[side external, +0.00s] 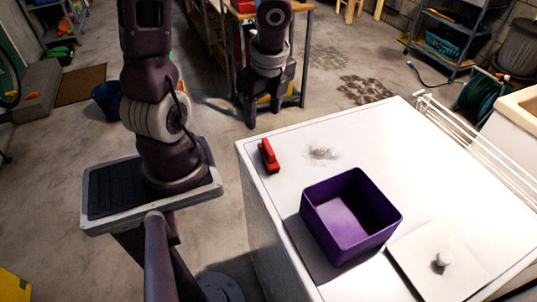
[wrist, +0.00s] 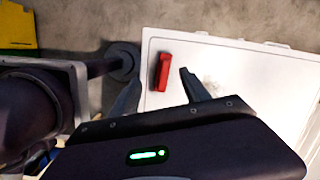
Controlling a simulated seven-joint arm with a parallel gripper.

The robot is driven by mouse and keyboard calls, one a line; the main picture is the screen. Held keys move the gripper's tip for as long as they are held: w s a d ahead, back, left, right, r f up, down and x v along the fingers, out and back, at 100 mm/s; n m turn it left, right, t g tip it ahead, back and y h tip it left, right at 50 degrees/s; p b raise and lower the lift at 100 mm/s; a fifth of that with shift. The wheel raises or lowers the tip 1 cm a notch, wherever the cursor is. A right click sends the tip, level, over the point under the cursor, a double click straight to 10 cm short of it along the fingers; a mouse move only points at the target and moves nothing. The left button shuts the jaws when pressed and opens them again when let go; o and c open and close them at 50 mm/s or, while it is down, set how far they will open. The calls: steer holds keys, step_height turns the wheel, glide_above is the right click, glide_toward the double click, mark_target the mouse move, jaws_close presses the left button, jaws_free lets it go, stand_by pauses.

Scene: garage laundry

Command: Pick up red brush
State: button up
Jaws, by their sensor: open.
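The red brush (side external: 268,155) lies on the white top (side external: 400,130), near its far left corner in the side external view. In the wrist view the brush (wrist: 162,73) shows whole, in the gap between my two finger tips. My gripper (side external: 263,113) is open and empty. In the side external view it hangs behind the brush, apart from it. In the wrist view the fingers of my gripper (wrist: 161,78) stand on either side of the brush in the picture. I cannot tell their exact height above it.
A purple open box (side external: 325,238) stands on the white top, right and nearer in the side external view. A white lid-like plate (side external: 415,273) with a knob lies beside it. A grey smudge (side external: 322,153) marks the surface right of the brush. A wooden workbench stands behind my gripper.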

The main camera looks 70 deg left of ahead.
mark_target(269, 146)
steer(key=f+m, duration=0.1)
steer(key=f, duration=0.1)
steer(key=f+m+h, duration=0.1)
steer(key=f+m, duration=0.1)
steer(key=w+f+m+h, duration=0.1)
steer(key=f, duration=0.1)
steer(key=shift+d+m, duration=0.15)
steer(key=shift+m, duration=0.25)
step_height(269, 146, down, 6)
steer(key=shift+r, duration=0.15)
steer(key=shift+c, duration=0.4)
jaws_close()
